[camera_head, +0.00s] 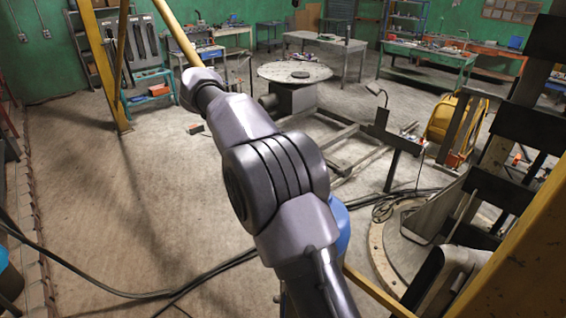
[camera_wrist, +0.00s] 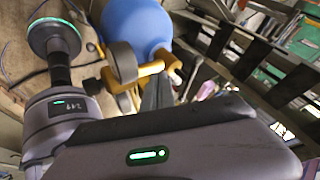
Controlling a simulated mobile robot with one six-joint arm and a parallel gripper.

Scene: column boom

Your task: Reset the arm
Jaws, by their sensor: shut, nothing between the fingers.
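My grey arm fills the middle of the head view, running from the lower edge up to the upper left. My gripper is not clearly visible there. In the wrist view, the dark fingers of my gripper (camera_wrist: 157,92) show as one narrow upright shape above the grey housing with a green light. They are shut and empty. Parts of my arm with green lights stand at the left of that view.
A blue rounded thing (camera_wrist: 137,22) is beyond the fingers; I cannot tell what it is. A round table (camera_head: 294,72), a green bench (camera_head: 425,52) and a yellow rounded thing (camera_head: 452,118) stand farther back. Black cables (camera_head: 130,294) cross the floor. The left floor is mostly clear.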

